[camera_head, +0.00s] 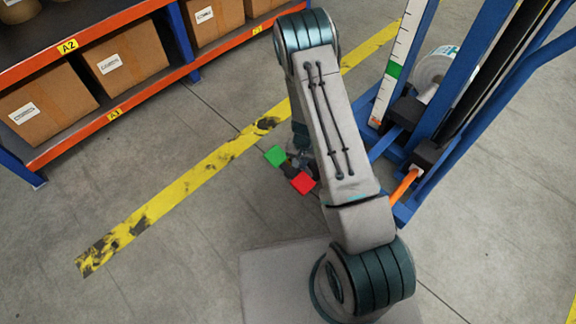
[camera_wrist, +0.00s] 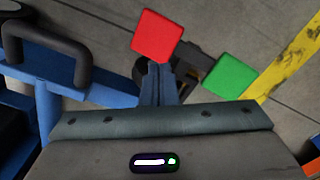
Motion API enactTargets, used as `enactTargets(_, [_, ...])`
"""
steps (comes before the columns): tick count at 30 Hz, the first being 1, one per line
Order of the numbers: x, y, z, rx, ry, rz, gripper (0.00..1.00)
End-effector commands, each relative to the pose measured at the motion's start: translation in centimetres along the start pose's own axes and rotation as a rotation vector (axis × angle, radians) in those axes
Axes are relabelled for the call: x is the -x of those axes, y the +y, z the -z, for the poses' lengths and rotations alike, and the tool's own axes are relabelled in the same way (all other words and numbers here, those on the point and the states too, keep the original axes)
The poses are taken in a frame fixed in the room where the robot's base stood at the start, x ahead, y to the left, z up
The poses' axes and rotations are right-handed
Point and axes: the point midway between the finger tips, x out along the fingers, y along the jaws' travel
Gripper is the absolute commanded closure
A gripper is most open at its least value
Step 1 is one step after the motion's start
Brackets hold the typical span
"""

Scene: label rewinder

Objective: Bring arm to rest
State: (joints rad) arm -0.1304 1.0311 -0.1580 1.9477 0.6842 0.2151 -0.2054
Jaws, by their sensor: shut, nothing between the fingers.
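My arm (camera_head: 332,125) is bent and reaches up and forward across the middle of the head view. My gripper (camera_wrist: 159,70) shows in the wrist view with its two narrow fingers together and nothing between them. In the head view it is mostly hidden behind my arm. A red square plate (camera_wrist: 157,37) lies just beyond the fingertips in the wrist view, and a green square plate (camera_wrist: 230,77) lies to their right. A dark part is between the plates. Both the red plate (camera_head: 303,183) and the green plate (camera_head: 275,156) show left of my arm in the head view.
A blue-framed machine (camera_head: 490,90) with a white roll (camera_head: 435,68) and an orange handle (camera_head: 404,186) stands close on the right. An orange-and-blue shelf (camera_head: 150,89) with cardboard boxes is at upper left. A yellow line (camera_head: 190,180) crosses clear floor.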

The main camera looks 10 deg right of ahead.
Motion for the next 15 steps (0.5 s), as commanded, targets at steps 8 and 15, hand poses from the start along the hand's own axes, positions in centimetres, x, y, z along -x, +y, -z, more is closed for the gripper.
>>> enactTargets(8, [-0.13,0.01,-0.02,0.000,-0.001,0.000,1.00])
enactTargets(15, [0.81,-0.14,0.09,0.002,0.002,0.005,1.00])
